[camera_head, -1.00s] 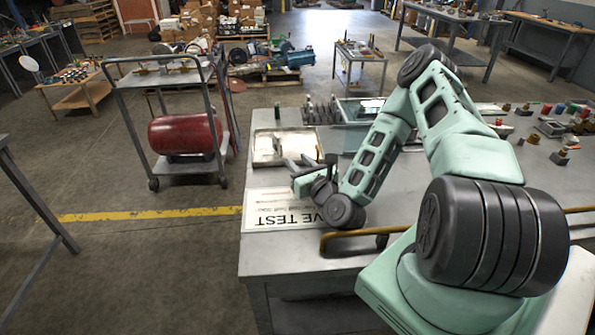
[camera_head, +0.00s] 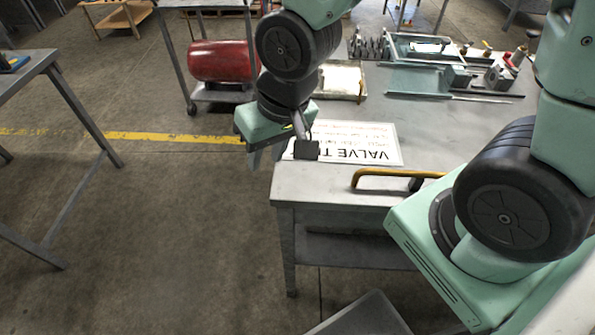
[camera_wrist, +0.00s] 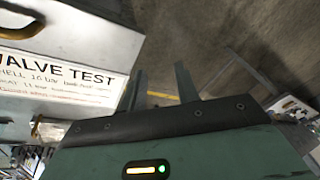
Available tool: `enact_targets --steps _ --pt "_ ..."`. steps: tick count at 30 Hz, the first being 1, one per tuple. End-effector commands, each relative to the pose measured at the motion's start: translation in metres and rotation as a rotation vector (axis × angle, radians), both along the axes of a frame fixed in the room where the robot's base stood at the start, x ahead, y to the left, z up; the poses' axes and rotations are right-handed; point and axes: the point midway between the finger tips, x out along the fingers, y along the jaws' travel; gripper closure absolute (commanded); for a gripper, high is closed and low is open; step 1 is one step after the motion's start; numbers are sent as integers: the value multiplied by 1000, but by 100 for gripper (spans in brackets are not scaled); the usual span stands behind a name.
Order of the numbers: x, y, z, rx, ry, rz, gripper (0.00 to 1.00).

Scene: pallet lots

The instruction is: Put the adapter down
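My gripper (camera_head: 263,160) hangs fingers-down just off the left end of the grey bench (camera_head: 330,187), beside the valve test sheet (camera_head: 360,142). In the wrist view my gripper's two fingers (camera_wrist: 160,82) stand apart, with only floor showing between them. No adapter shows in the gripper. The sheet also shows in the wrist view (camera_wrist: 65,80), left of the fingers.
A shallow tray (camera_head: 362,84) lies behind the sheet. A yellow handle (camera_head: 400,172) runs along the bench's front edge. A cart with a red cylinder (camera_head: 222,61) stands behind, another table (camera_head: 35,63) at left. Open floor lies between.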

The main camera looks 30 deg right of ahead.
Motion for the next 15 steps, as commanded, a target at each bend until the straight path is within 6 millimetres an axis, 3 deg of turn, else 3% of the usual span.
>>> enact_targets --steps 3,6,10,15 --pt "-49 7 29 -104 37 269 68" --pt "-79 6 44 -154 74 430 68" --pt "-101 3 53 -183 106 540 68" --pt "-105 2 55 -189 114 564 68"
